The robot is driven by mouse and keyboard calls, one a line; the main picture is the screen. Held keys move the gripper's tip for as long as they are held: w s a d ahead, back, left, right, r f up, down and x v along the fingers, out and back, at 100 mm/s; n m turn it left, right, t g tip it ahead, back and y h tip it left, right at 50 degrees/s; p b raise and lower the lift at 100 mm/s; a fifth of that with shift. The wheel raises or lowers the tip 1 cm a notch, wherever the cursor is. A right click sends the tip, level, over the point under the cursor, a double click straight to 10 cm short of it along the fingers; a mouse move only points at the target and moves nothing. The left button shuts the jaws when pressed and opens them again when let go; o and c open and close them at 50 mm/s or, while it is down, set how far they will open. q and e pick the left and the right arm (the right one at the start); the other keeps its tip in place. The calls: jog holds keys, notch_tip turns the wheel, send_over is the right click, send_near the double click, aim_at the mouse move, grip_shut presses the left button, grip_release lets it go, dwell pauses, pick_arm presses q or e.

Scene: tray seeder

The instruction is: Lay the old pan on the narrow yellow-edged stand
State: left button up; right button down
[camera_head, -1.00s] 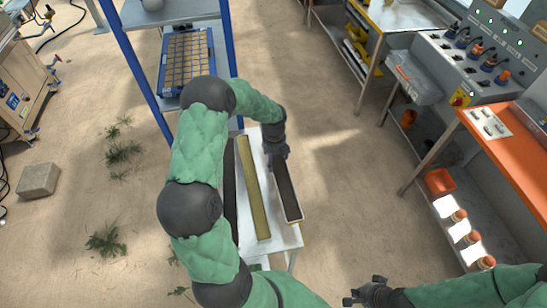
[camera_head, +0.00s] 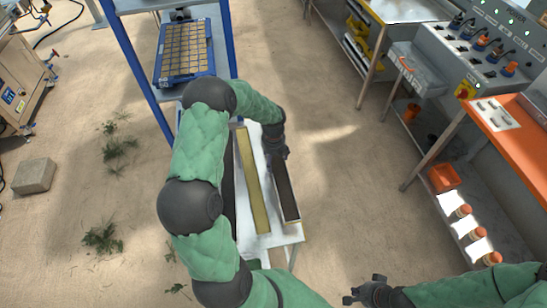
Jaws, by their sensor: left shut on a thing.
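A long narrow pan (camera_head: 285,195) with a dark inside and pale rim lies along the right side of a small white table (camera_head: 285,238). My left gripper (camera_head: 278,152) is shut on the pan's far end; my dark wrist partly hides that end. I cannot tell whether the pan touches the tabletop. Left of it are a yellow-olive bar (camera_head: 252,185) and a dark strip (camera_head: 229,195), partly behind my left arm. A bench with a yellow edge (camera_head: 374,40) stands at the upper right. My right gripper (camera_head: 364,290) is open and empty at the bottom.
A blue-posted rack (camera_head: 135,70) behind the table holds a blue tray of cells (camera_head: 183,50). An orange-topped bench (camera_head: 500,125) and a grey control panel (camera_head: 480,55) stand at the right. A block (camera_head: 34,176) lies on the sandy floor. The floor between table and benches is clear.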

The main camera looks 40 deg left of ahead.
aim_at(274, 162)
pick_arm(q)
notch_tip(274, 162, down, 2)
jog(key=shift+f+b, duration=0.25)
jog(key=shift+b, duration=0.55)
jog(key=shift+f+b, duration=0.55)
jog(key=shift+f, duration=0.9)
jog(key=shift+f, duration=0.25)
jog(key=o, duration=1)
jog(key=shift+o, duration=0.2)
notch_tip(274, 162, up, 12)
jog(key=shift+r, duration=0.1)
